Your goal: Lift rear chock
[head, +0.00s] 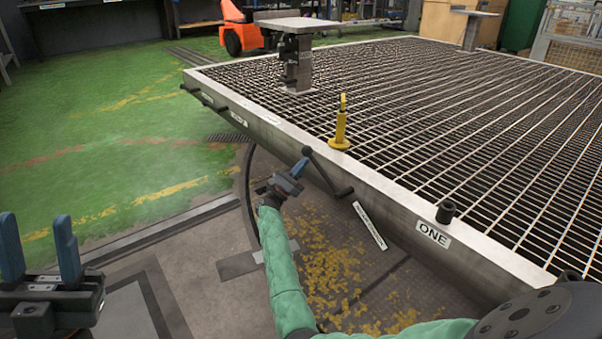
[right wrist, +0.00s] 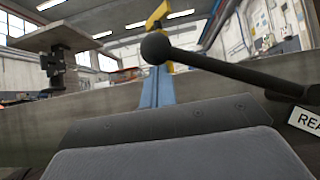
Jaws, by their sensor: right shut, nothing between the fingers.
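A black lever (head: 325,172) with a ball end sticks out from the near side of the grated platform. A white label plate (head: 369,226) hangs just right of it; in the right wrist view the visible part of this label (right wrist: 304,121) reads "REA". My right gripper (head: 300,167) is shut and empty, its blue fingertips close beside the ball end. In the right wrist view the ball (right wrist: 155,48) overlaps the shut fingers (right wrist: 158,88); I cannot tell whether they touch. My left gripper (head: 39,245) is open and empty at the lower left. No chock block is clearly visible.
The grated platform (head: 275,125) has a raised metal edge marked "ONE". A yellow post (head: 341,128) and a pedestal with a flat top (head: 292,24) stand on it. More dark pegs jut from its far left side. The green floor (head: 100,130) at left is clear.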

